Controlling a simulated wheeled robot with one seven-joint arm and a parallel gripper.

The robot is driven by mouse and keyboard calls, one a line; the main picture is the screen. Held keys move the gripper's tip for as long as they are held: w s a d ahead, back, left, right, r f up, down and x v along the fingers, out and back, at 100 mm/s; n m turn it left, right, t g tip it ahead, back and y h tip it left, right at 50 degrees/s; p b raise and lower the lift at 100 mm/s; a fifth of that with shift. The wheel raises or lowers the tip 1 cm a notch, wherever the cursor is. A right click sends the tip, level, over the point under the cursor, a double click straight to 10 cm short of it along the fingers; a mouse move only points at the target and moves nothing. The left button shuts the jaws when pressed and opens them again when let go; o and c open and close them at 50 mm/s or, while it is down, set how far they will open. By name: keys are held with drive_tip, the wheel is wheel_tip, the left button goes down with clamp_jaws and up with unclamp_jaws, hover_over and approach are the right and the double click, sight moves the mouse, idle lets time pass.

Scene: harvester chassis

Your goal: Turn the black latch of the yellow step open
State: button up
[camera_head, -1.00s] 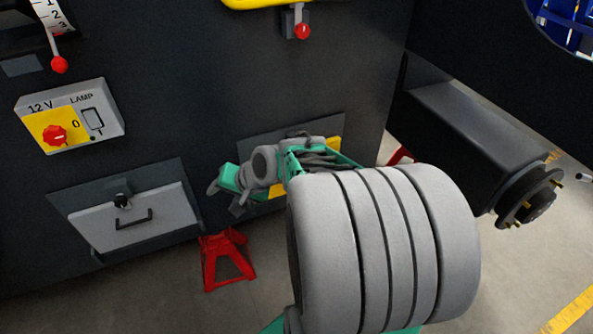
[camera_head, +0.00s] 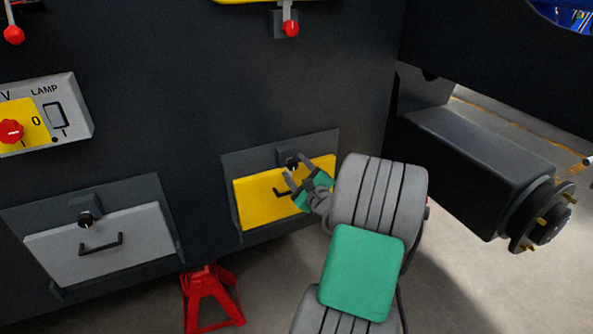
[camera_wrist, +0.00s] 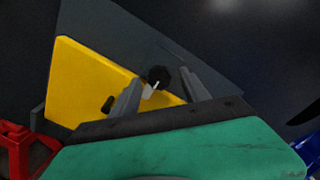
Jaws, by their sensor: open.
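The yellow step (camera_head: 257,200) is a yellow panel with a black handle, set in a dark frame low on the black wall; it also shows in the wrist view (camera_wrist: 85,85). Its black latch (camera_head: 289,162) sits at the panel's top edge. In the wrist view the latch (camera_wrist: 158,75) is a round black knob with a small pale tab below it. My gripper (camera_head: 308,167) is open in front of the panel. In the wrist view its two fingers (camera_wrist: 155,90) stand on either side of the latch, which is not gripped. Whether a finger touches it I cannot tell.
A grey step (camera_head: 130,243) with its own black latch is at the left. A red jack stand (camera_head: 210,298) stands below, between the steps. A lamp switch box (camera_head: 60,112) is on the wall. A black axle with a hub (camera_head: 535,220) juts out at the right.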

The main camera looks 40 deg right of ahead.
drive_tip(key=shift+c, duration=0.4)
clamp_jaws()
